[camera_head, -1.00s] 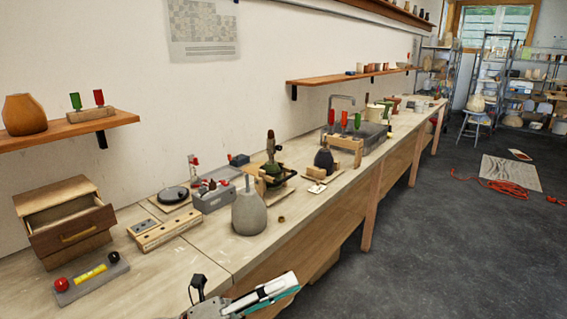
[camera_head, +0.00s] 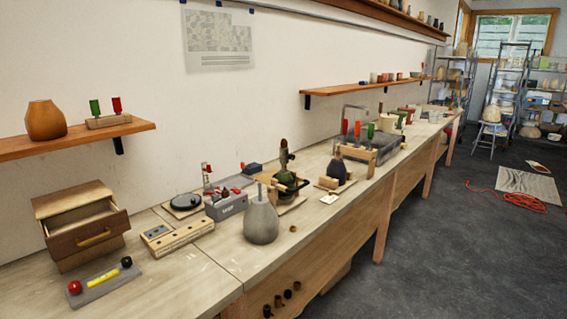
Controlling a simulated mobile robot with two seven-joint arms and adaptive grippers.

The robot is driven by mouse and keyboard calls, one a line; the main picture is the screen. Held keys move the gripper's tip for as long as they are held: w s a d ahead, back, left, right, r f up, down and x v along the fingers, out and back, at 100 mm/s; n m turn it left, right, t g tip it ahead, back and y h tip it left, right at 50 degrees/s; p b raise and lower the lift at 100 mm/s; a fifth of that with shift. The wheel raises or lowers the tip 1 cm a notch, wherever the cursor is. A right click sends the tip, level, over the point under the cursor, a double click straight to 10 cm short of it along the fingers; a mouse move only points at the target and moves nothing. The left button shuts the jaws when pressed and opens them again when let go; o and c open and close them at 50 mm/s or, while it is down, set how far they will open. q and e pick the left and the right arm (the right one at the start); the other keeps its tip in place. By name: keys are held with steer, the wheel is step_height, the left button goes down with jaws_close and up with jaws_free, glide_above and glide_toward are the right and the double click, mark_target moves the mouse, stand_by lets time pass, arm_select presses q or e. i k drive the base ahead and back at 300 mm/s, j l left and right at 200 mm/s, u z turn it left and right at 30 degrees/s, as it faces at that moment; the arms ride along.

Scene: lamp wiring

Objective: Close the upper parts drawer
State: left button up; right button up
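A small wooden drawer unit (camera_head: 75,203) stands at the left end of the workbench, below the left wall shelf. Its upper drawer (camera_head: 90,236) is pulled out toward the front right, with a brass-coloured handle on its face. The inside of the drawer shows from above and looks empty. The lower part of the unit sits under the open drawer and is partly hidden by it. Neither of my grippers is in view.
A grey tray (camera_head: 106,284) with a red ball, a yellow piece and a dark ball lies just in front of the drawer unit. A wooden block with holes (camera_head: 180,238) and a grey vase (camera_head: 261,222) stand to the right. The floor (camera_head: 430,260) beside the bench is clear.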

mark_target(69, 232)
steer(key=u, duration=1.35)
